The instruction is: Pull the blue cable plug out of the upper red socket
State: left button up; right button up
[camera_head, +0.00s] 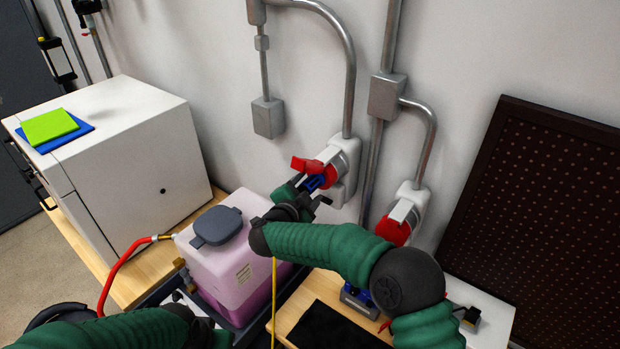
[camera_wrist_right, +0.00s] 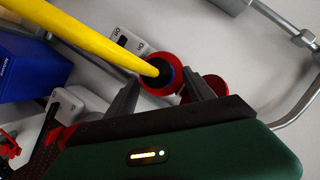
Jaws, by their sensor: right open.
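The upper red socket (camera_head: 330,172) is on a white wall box, its red lid (camera_head: 306,165) swung out to the left. The blue plug (camera_head: 316,182) sits at its mouth. In the right wrist view, the blue plug (camera_wrist_right: 165,74) is inside the socket's red ring (camera_wrist_right: 163,88), with a thick yellow cable (camera_wrist_right: 100,42) running from it. My right gripper (camera_head: 316,192) is at the plug. Its open fingers (camera_wrist_right: 162,94) show on either side of the plug, apart from it; exact depth is unclear. My left arm shows at the bottom left; its fingertips are hidden.
A lower red socket (camera_head: 392,231) sits to the right. Metal conduits (camera_head: 371,165) run up the wall. A tank of pink liquid (camera_head: 232,270) stands below my right forearm, left of the hanging yellow cable. A white cabinet (camera_head: 135,180) is at left, a dark perforated panel (camera_head: 545,210) at right.

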jog(key=shift+x, duration=1.25)
grip_shut()
jog(key=shift+s+a+f, duration=0.15)
jog(key=shift+s+a, duration=0.1)
jog(key=shift+s, duration=0.1)
jog(key=shift+s+a, duration=0.35)
jog(key=shift+s, duration=0.1)
jog(key=shift+s+a, duration=0.1)
jog(key=shift+a, duration=0.05)
jog(key=shift+s+a, duration=0.15)
jog(key=shift+s, duration=0.2)
